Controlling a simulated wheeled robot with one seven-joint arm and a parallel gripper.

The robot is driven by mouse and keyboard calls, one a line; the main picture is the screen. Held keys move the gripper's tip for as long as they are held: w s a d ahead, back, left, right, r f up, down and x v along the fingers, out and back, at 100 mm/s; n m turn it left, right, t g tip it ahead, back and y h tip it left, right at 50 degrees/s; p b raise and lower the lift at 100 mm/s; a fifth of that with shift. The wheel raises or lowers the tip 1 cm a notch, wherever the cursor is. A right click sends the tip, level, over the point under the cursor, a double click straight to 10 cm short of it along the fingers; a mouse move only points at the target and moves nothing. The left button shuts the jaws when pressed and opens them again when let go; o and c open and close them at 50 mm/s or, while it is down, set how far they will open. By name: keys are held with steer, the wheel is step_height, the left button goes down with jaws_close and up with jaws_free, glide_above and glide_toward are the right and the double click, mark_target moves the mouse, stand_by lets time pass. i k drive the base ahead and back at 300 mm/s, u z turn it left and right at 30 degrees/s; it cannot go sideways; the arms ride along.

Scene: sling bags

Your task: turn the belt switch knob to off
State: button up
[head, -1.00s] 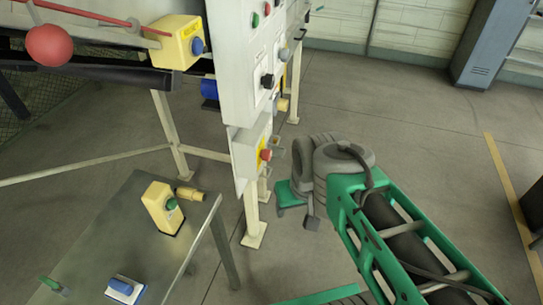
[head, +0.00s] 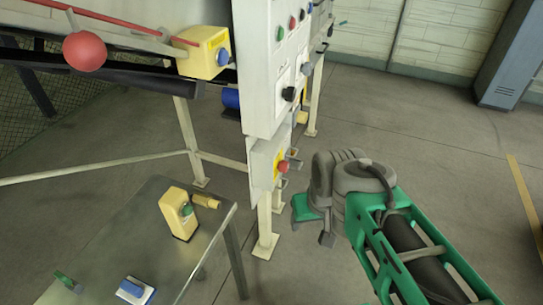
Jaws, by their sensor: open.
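A white control panel (head: 262,95) stands upright in the middle, seen at a steep angle. A black knob (head: 289,94) and a grey knob (head: 306,68) stick out from its face. Which of these is the belt switch knob, and its setting, I cannot tell; labels are too small to read. My gripper (head: 312,232) is open and empty, below and right of the knobs, apart from them. Its fingers are small and partly hidden behind my wrist.
A red button on a yellow plate (head: 282,167) sits low on the panel, close to my wrist. A yellow box with blue knob (head: 205,52) is by the conveyor. Floor at right is clear.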

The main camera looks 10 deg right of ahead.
mark_target(283, 167)
steer(key=u, duration=0.5)
steer(key=k, duration=0.65)
steer(key=u, duration=0.95)
steer(key=i, duration=0.9)
steer(key=z, duration=0.2)
